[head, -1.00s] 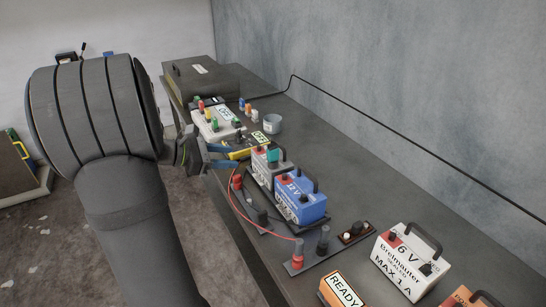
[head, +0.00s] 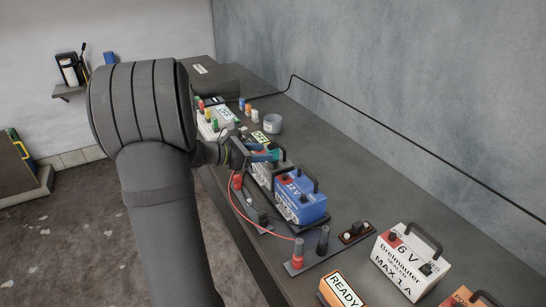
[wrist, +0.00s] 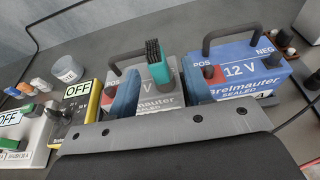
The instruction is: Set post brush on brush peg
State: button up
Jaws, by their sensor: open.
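The post brush, a teal block with black bristles pointing up, stands at the grey battery (wrist: 145,100) in the wrist view; I see the brush there (wrist: 159,68). Its lower end is partly hidden, so I cannot tell what it rests on. In the head view, the brush (head: 274,154) is partly covered by my gripper (head: 262,154). My gripper (wrist: 160,82) is open, with one blue fingertip on each side of the brush in the wrist view. I cannot tell whether either fingertip touches it. I cannot make out the brush peg for certain.
The blue 12 V battery (wrist: 240,70) stands close beside the grey one, its raised handle near my gripper. A yellow meter (wrist: 82,108), a grey cup (wrist: 67,68) and a white box (wrist: 22,130) stand left. A red cable (head: 250,219) runs along the bench's front.

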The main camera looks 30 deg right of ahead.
aim_at(268, 151)
jog(key=x, duration=0.5)
jog(key=shift+w+d+r, duration=0.1)
jog(key=shift+w, duration=0.1)
grip_shut()
